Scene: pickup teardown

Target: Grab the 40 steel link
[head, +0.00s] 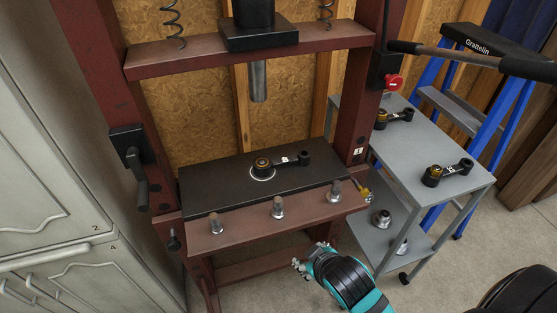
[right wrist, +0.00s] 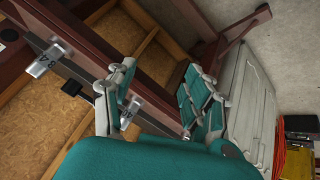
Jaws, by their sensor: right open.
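Three upright steel pieces stand along the front beam of the red press in the head view: left (head: 215,224), middle (head: 277,208) and right (head: 334,189). In the right wrist view, one steel piece (right wrist: 48,57) carries a mark that looks like 34. Another steel piece (right wrist: 131,108) shows partly behind a finger. I cannot read a 40 anywhere. My right gripper (head: 310,256) is low in front of the press, below the beam. Its fingers are apart and empty in the right wrist view (right wrist: 165,92). My left gripper is not in view.
A black arm-shaped part (head: 290,159) lies on the press bed (head: 215,185). A grey cart (head: 415,150) at the right holds two similar parts (head: 447,172) (head: 394,118). A blue ladder (head: 470,120) stands behind it. Grey cabinets (head: 45,160) are on the left.

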